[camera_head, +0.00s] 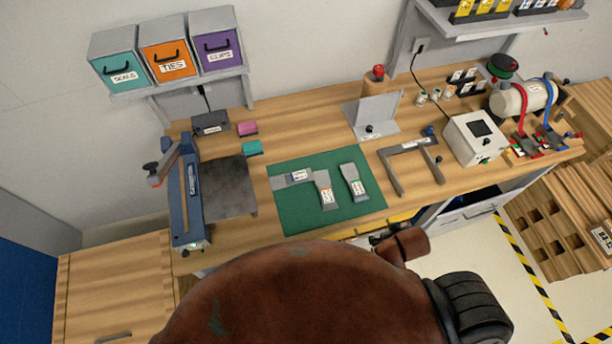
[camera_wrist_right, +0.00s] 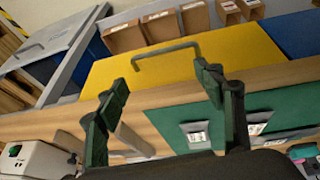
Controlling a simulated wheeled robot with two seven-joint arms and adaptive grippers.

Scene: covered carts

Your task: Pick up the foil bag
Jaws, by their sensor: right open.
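Several flat grey foil bags with small labels lie on a green mat (camera_head: 290,215) on the workbench. In the head view one foil bag (camera_head: 354,183) lies toward the mat's right, another (camera_head: 326,190) is left of it, and a grey piece (camera_head: 285,181) lies at the mat's left. In the right wrist view one bag (camera_wrist_right: 197,133) and part of another (camera_wrist_right: 258,121) show on the mat. My left gripper is not in view.
A blue sealer-like device (camera_head: 188,195) stands left of the mat. A grey frame (camera_head: 411,165) and a white box (camera_head: 474,138) are to its right. A large brown rounded form (camera_head: 300,300) hides part of the bench front. A yellow panel (camera_wrist_right: 240,50) lies beyond my fingers.

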